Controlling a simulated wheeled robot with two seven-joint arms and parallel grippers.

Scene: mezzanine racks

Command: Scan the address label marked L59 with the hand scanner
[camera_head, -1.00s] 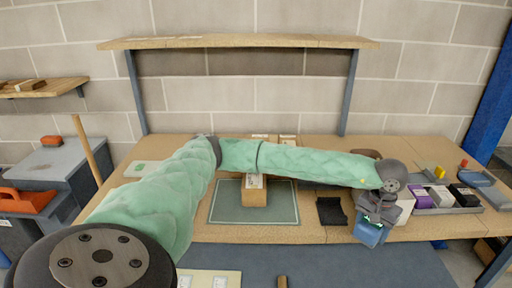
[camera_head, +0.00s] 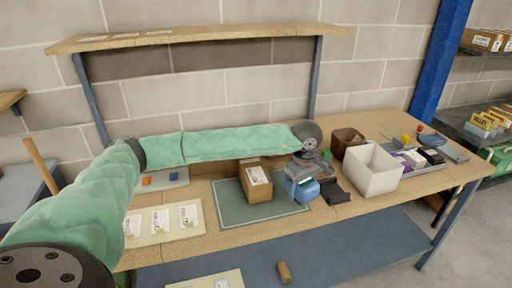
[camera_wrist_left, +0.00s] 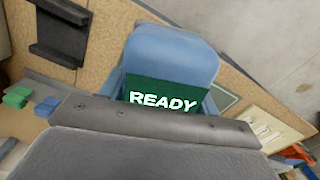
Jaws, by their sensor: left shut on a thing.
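My left gripper (camera_head: 303,172) is shut on the blue hand scanner (camera_head: 306,190), held near the right side of the green mat. In the left wrist view the scanner (camera_wrist_left: 172,55) shows a green screen reading READY. A brown carton (camera_head: 257,192) with a white label (camera_head: 258,175) on top stands on the mat, just left of the scanner. A pale board (camera_head: 188,228) with several white labels lies at the front left of the bench. The label texts are too small to read, so I cannot tell which is L59. My right gripper is out of view.
A black holder (camera_head: 337,192) lies right of the scanner; a white bin (camera_head: 371,172) and brown pot (camera_head: 346,143) stand beyond it. A grey tray (camera_head: 455,152) with small boxes is at the right. Bare mat (camera_head: 232,212) shows around the carton.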

